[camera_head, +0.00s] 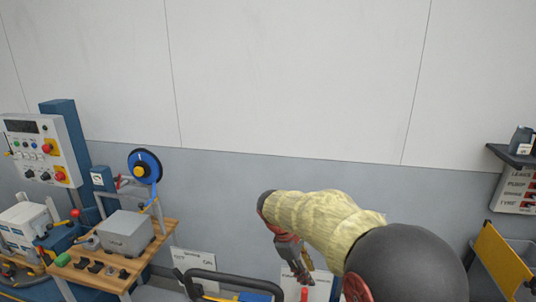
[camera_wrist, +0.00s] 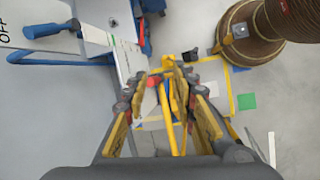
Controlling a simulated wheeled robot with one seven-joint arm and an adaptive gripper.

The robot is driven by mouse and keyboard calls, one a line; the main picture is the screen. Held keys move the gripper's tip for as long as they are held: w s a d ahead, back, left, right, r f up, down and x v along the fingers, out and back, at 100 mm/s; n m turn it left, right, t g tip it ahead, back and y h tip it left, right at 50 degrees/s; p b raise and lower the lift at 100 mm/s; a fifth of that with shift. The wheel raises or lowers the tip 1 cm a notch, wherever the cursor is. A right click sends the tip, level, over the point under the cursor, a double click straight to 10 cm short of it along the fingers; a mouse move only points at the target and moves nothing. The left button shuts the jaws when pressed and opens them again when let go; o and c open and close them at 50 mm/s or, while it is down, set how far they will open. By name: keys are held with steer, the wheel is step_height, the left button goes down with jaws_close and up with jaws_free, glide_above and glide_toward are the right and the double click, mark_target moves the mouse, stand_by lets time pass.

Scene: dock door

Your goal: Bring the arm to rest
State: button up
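My arm, in a pale yellow sleeve, reaches out from the lower right of the head view and bends down. My gripper (camera_head: 304,277) hangs at its end, in front of the grey lower wall and over a white sign at the bottom edge. In the wrist view my gripper (camera_wrist: 161,82) has its two fingers apart, with a clear gap between them. Yellow and red parts show through the gap and seem to lie beyond the fingertips. I see nothing held.
A wooden-topped bench (camera_head: 140,252) with a grey box (camera_head: 126,232) and a blue reel (camera_head: 145,166) stands left. A control panel (camera_head: 40,150) is behind it. A dark handle rail (camera_head: 235,281) lies left of my gripper.

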steer(key=s+d+r+m+y+b, duration=0.1)
steer(key=s+d+r+m+y, duration=0.2)
steer(key=s+r, duration=0.4)
steer(key=s+d+m+t+b, duration=0.1)
steer(key=s+m, duration=0.2)
steer(key=s, duration=0.4)
steer(key=s+d+f+m+t+y+b, duration=0.1)
steer(key=s+m+t, duration=0.1)
steer(key=s, duration=0.6)
steer(key=s+d+m+t+b, duration=0.2)
steer(key=s+m, duration=0.3)
steer(key=s, duration=0.3)
steer(key=shift+f+y, duration=0.2)
steer(key=shift+y, duration=0.1)
steer(key=shift+d, duration=0.1)
steer(key=shift+c, duration=1)
